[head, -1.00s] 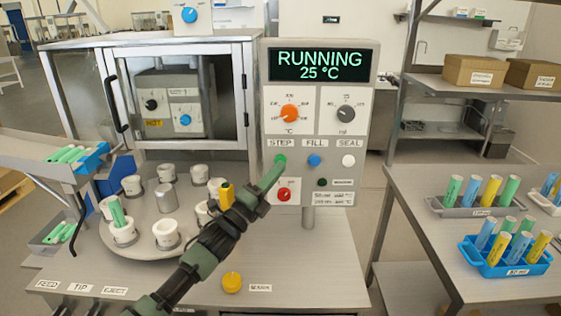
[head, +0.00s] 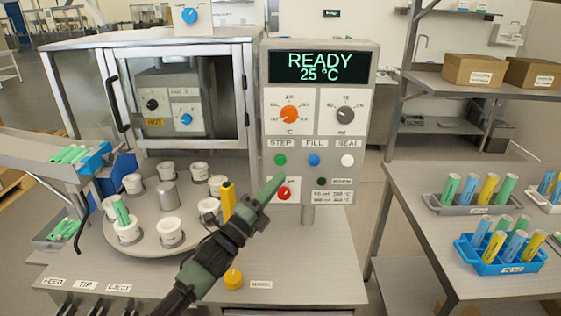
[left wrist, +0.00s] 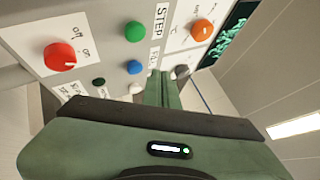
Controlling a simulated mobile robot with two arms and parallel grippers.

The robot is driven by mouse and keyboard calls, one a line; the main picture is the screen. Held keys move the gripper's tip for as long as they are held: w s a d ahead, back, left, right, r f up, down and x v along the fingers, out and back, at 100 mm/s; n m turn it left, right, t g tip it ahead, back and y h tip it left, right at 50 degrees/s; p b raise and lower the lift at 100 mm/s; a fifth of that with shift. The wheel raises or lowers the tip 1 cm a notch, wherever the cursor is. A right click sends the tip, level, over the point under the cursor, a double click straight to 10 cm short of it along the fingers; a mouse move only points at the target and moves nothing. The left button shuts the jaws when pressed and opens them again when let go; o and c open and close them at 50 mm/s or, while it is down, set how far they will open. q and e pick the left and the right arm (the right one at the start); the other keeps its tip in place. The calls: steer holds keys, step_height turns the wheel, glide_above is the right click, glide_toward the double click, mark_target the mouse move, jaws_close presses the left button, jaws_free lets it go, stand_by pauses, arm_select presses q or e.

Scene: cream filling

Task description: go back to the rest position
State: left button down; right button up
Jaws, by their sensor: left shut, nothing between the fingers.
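My left gripper (head: 272,190) is shut and empty in front of the lower left part of the control panel (head: 329,190). In the head view its tip overlaps the area beside the red knob (head: 285,193) and below the green STEP button (head: 280,160); I cannot tell the exact gap. In the left wrist view the closed fingers (left wrist: 163,88) point toward the panel, with the green button (left wrist: 134,31) and red knob (left wrist: 60,56) away from them. The display (head: 320,67) reads READY, 25 °C. My right gripper is not in view.
A round turntable (head: 150,238) with several white cups stands left of my arm. A yellow button (head: 233,279) is on the bench beside my forearm. A side table (head: 400,185) at right holds a grey rack (head: 470,208) and a blue rack (head: 505,267) of tubes.

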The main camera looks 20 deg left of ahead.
arm_select(q)
steer(key=s+f+n+g+y, duration=0.2)
steer(key=s+f+n, duration=0.2)
steer(key=f, duration=0.2)
steer(key=s+d+f+n+g+y, duration=0.1)
steer(key=s+f+n+g+y, duration=0.1)
steer(key=f+n, duration=0.3)
steer(key=s+f+n+g+y, duration=0.3)
steer(key=s+f+n, duration=0.1)
steer(key=f, duration=0.3)
steer(key=shift+s+d+f, duration=0.15)
steer(key=shift+s, duration=0.3)
steer(key=shift+s+d+f, duration=0.15)
steer(key=shift+s, duration=0.25)
steer(key=s+a+f+n+g+y, duration=0.1)
steer(key=s+f+n+g, duration=0.25)
steer(key=s, duration=0.55)
steer(key=s+f+n+g, duration=0.2)
steer(key=s+n+g, duration=0.2)
steer(key=s, duration=0.6)
steer(key=s+a+f+n+g+y, duration=0.1)
steer(key=s+f+n+g, duration=0.25)
steer(key=s, duration=0.55)
step_height(320, 180, down, 24)
steer(key=s+a+f+g, duration=0.2)
steer(key=s+a+f, duration=0.1)
steer(key=s+f, duration=1.5)
steer(key=shift+s, duration=0.25)
